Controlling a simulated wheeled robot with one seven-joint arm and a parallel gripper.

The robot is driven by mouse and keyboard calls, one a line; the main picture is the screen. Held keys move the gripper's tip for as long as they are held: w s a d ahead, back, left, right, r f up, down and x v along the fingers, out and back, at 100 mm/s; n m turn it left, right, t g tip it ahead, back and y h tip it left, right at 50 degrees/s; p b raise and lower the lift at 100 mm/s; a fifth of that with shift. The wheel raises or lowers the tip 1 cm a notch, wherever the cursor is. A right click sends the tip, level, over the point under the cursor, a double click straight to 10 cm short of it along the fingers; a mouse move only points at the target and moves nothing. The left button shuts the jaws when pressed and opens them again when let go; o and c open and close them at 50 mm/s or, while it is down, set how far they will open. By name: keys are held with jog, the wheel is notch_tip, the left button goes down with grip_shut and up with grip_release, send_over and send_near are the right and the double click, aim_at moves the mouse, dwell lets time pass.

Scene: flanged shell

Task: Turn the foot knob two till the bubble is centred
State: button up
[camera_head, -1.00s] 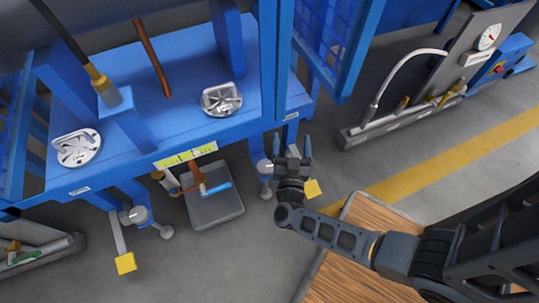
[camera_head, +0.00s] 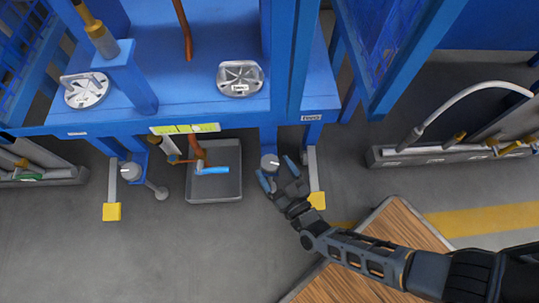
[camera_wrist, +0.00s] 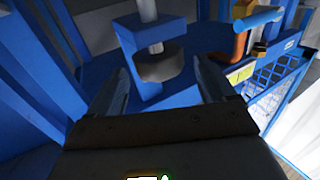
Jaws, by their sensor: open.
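A grey round foot knob (camera_head: 270,161) sits under the blue frame, right of centre in the head view. In the wrist view the grey knob (camera_wrist: 160,66) sits inside a blue bracket, ahead of and between my fingertips. My gripper (camera_head: 277,172) is open, its blue fingertips reaching to either side of the knob; I cannot tell whether they touch it. The yellow-green level vial (camera_head: 185,128) is on the frame's front edge. Its bubble is too small to place surely. Another foot knob (camera_head: 131,171) is at the left leg.
Yellow-ended pedals (camera_head: 111,211) stick out at the legs, one (camera_head: 317,200) close to my gripper's right. A wooden top (camera_head: 390,235) lies under my arm. Floor in front is open.

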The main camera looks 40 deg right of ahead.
aim_at(268, 157)
jog(key=shift+w+d+b, duration=0.2)
jog(key=shift+w+b, duration=0.1)
jog(key=shift+w, duration=0.95)
jog(key=shift+w+d+b, duration=0.2)
jog(key=shift+w+b, duration=0.05)
jog(key=shift+w, duration=1)
jog(key=c, duration=1)
jog(key=shift+o, duration=0.2)
jog(key=shift+m+h+p, duration=0.3)
jog(key=shift+h, duration=0.1)
jog(key=shift+d+m+g+h, duration=0.1)
jog(key=shift+m+g+h, duration=0.25)
jog(key=shift+h, duration=0.25)
jog(key=shift+s+d+m+g+h+p, duration=0.15)
jog(key=shift+m+g+h+p, duration=0.25)
jog(key=shift+m+h, duration=0.75)
